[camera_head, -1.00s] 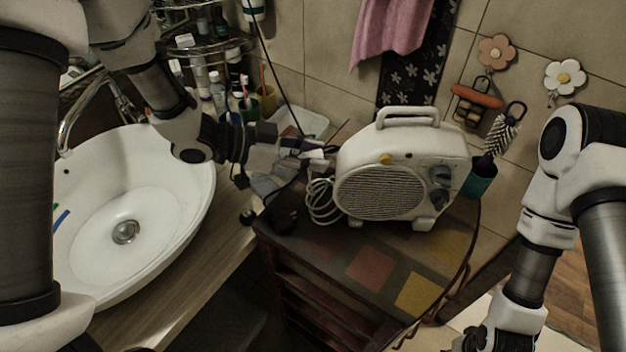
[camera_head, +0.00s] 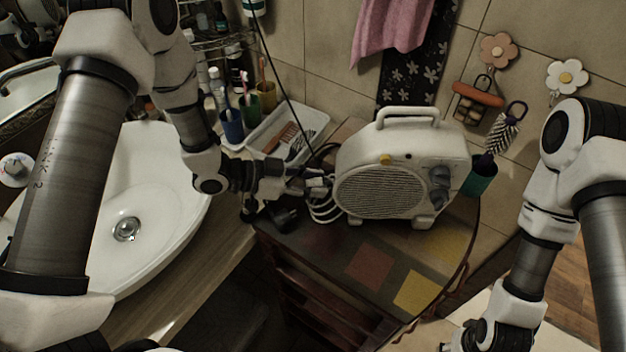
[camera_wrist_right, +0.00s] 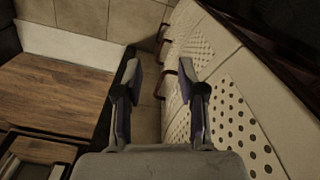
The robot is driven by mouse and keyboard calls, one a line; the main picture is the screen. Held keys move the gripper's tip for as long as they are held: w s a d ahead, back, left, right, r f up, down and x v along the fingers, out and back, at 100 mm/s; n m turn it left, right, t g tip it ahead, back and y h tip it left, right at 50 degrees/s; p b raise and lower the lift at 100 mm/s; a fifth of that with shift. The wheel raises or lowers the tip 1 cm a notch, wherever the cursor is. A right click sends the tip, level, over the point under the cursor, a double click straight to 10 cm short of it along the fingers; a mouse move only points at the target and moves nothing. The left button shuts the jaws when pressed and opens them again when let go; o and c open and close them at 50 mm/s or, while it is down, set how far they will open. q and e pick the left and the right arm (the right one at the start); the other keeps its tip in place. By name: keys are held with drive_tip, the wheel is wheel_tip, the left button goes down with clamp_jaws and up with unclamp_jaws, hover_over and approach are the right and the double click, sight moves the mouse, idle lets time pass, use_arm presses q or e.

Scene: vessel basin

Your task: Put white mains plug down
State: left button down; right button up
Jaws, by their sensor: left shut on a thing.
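My left gripper (camera_head: 318,184) is shut beside the left front of the white fan heater (camera_head: 385,180), low over the dark cabinet top. The white mains plug cannot be made out clearly; the fingers hide whatever is between them. The heater's coiled white cable (camera_head: 325,209) shows just below the fingers, against the heater's left side. My right gripper (camera_wrist_right: 160,84) is open and empty in the right wrist view, its two fingers well apart. In the head view it is at the bottom edge, partly cut off.
The cabinet top (camera_head: 330,243) has bare room in front of the heater. A black object (camera_head: 286,217) lies near its left corner. A white tray (camera_head: 318,122), cups and the basin (camera_head: 155,175) are to the left. A teal cup (camera_head: 481,176) stands right of the heater.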

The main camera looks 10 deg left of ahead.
use_arm(q)
drive_tip(key=shift+w+f, duration=0.1)
drive_tip(key=shift+f, duration=0.3)
drive_tip(key=c, duration=0.8)
unclamp_jaws()
drive_tip(key=shift+o, duration=0.2)
drive_tip(key=shift+r, duration=0.1)
drive_tip(key=shift+r, duration=0.1)
drive_tip(key=shift+r+p, duration=0.3)
drive_tip(key=shift+r, duration=0.1)
drive_tip(key=b+v, duration=0.1)
drive_tip(key=v, duration=0.6)
drive_tip(key=shift+a+r, duration=0.15)
drive_tip(key=shift+a, duration=0.15)
drive_tip(key=shift+d, duration=0.1)
